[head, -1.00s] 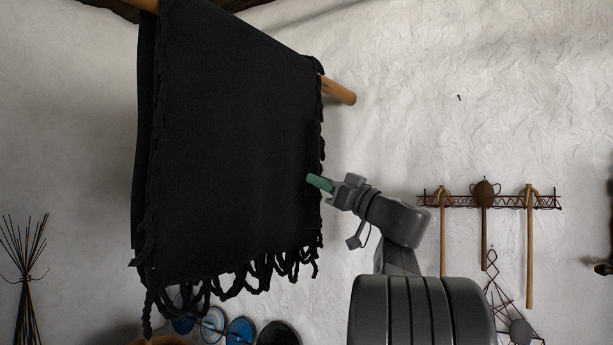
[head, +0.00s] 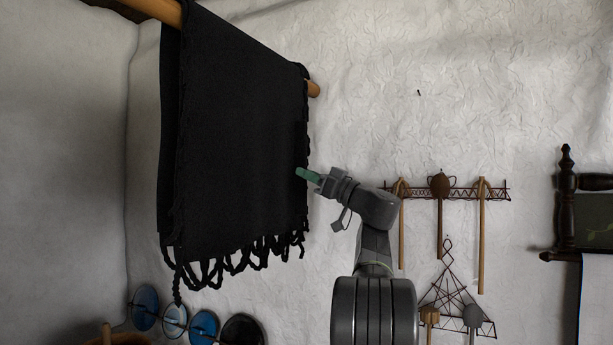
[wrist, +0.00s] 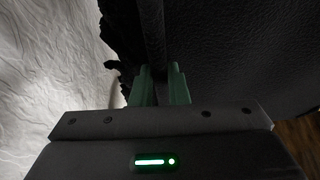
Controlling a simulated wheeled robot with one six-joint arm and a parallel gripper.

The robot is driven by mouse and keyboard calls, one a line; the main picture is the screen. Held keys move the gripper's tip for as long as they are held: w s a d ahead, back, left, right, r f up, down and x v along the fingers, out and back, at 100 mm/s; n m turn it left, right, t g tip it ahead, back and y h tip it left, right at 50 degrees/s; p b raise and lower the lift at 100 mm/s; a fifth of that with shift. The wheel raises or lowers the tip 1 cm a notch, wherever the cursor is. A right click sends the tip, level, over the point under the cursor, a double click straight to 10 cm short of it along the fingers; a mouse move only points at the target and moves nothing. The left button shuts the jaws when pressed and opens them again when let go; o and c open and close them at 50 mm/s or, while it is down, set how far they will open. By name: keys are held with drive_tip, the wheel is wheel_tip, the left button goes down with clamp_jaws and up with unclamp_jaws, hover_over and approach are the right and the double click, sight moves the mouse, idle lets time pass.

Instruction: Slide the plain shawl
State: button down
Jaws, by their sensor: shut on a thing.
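The plain black shawl (head: 240,140) hangs folded over a wooden pole (head: 150,10), with knotted fringe along its lower edge. My gripper (head: 303,174) is at the shawl's right edge, about halfway down, with its green fingers against the cloth. In the wrist view my gripper (wrist: 160,82) is shut on a dark fold of the shawl (wrist: 225,50), which runs between the two green fingers. The far fingertip in the head view is partly lost against the black cloth.
The pole's right end (head: 314,89) sticks out past the shawl. A wall rack with hanging wooden tools (head: 440,192) is on the right. Blue and dark plates (head: 203,325) are below the shawl. Dark turned wooden furniture (head: 566,200) stands far right.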

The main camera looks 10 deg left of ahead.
drive_tip(key=c, duration=1.4)
unclamp_jaws()
drive_tip(key=shift+d, duration=0.1)
drive_tip(key=b+v, duration=0.4)
drive_tip(key=v, duration=0.9)
drive_tip(key=shift+d, duration=0.3)
drive_tip(key=shift+s+f, duration=0.1)
drive_tip(key=shift+s, duration=0.05)
